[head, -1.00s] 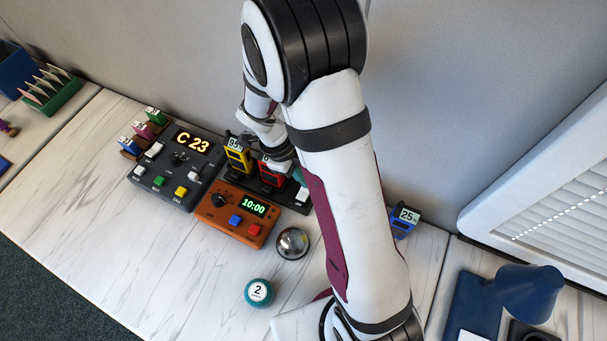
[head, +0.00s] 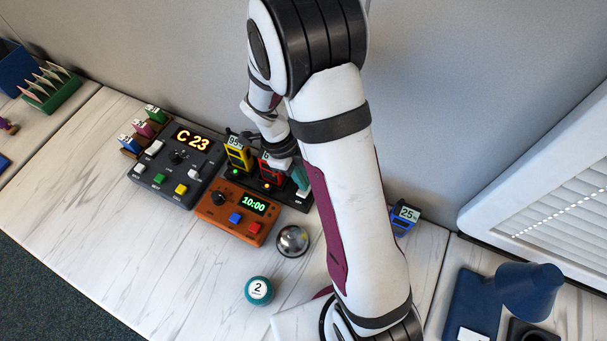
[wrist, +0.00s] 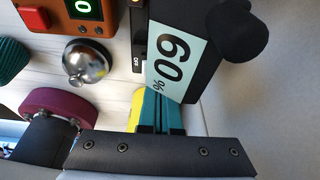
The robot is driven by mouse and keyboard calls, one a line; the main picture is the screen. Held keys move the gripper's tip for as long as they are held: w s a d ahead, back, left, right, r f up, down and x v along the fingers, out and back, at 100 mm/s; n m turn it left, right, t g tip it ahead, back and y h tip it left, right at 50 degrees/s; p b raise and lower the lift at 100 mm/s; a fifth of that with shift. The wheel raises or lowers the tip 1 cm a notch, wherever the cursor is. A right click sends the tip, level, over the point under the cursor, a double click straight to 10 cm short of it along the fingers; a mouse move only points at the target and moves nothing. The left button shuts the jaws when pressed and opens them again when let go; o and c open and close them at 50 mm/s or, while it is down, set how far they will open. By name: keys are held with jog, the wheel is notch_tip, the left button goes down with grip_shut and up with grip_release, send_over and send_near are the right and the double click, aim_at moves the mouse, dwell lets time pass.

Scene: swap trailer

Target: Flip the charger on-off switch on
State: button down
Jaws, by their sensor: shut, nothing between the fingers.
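The charger (head: 291,203) is a dark base behind the orange timer. It holds a yellow battery (head: 238,155) and a red battery (head: 270,170). A green light shows below the yellow battery and an orange-yellow one below the red. The on-off switch is at the charger's right end, hidden by my gripper. My gripper (head: 302,182) has teal fingers, shut and empty, over that end. In the wrist view, the fingers (wrist: 160,108) lie beside a 60% label (wrist: 169,58), and an OFF mark (wrist: 137,62) shows on the charger's edge. Contact with the switch cannot be told.
The orange timer (head: 233,212), a silver bell (head: 292,241) and a teal ball (head: 259,290) stand in front. A grey control box (head: 152,182) is left. A blue battery (head: 404,219) stands right of my arm. The front left table is clear.

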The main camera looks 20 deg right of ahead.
jog(key=d+v, duration=0.2)
jog(key=v, duration=1.1)
jog(key=shift+w+r, duration=0.2)
jog(key=shift+r, duration=0.35)
jog(key=shift+a, duration=0.15)
jog(key=s+a+r+n+t+y, duration=0.1)
jog(key=s+a+n+y, duration=0.1)
jog(key=s+n, duration=0.8)
jog(key=s+a+r+n+t+y, duration=0.1)
jog(key=s+a+r+n+y, duration=0.1)
jog(key=s+n, duration=0.8)
jog(key=shift+s+r+n, duration=0.35)
jog(key=shift+n, duration=0.15)
